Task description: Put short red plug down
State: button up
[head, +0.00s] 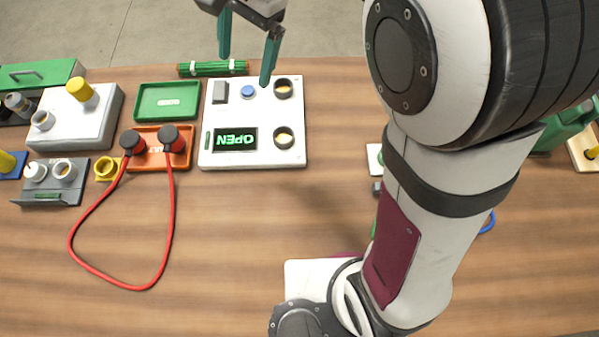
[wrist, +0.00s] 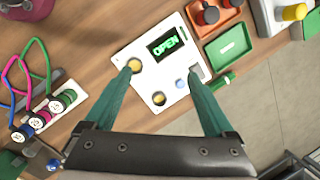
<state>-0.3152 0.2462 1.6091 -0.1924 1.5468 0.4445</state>
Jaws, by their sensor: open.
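A red cable (head: 172,215) loops over the wood table at the left in the head view. I cannot tell which thing is the short red plug. My gripper (head: 245,70) is open and empty above the back of the white panel (head: 214,157). In the wrist view, its teal fingers (wrist: 160,72) are spread over the panel. The panel's two round sockets (head: 284,137) hold no plug.
The panel's display (head: 235,140) reads OPEN. A green tray (head: 167,100) lies left of the panel, with a green cylinder (head: 213,68) behind it. Grey blocks (head: 70,118) stand at far left. Green, magenta and blue plugs (wrist: 45,115) stand in a white block. The front middle table is clear.

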jog(key=s+d+f+n, duration=0.1)
jog(key=s+d+f, duration=0.2)
jog(key=s+d, duration=0.4)
jog(key=s+d+f+n, duration=0.1)
jog(key=s+d, duration=0.5)
jog(key=s, duration=0.8)
jog(key=shift+s+d+f+t+h, duration=0.2)
jog(key=shift+d+f+t+h, duration=0.2)
jog(key=shift+f, duration=0.5)
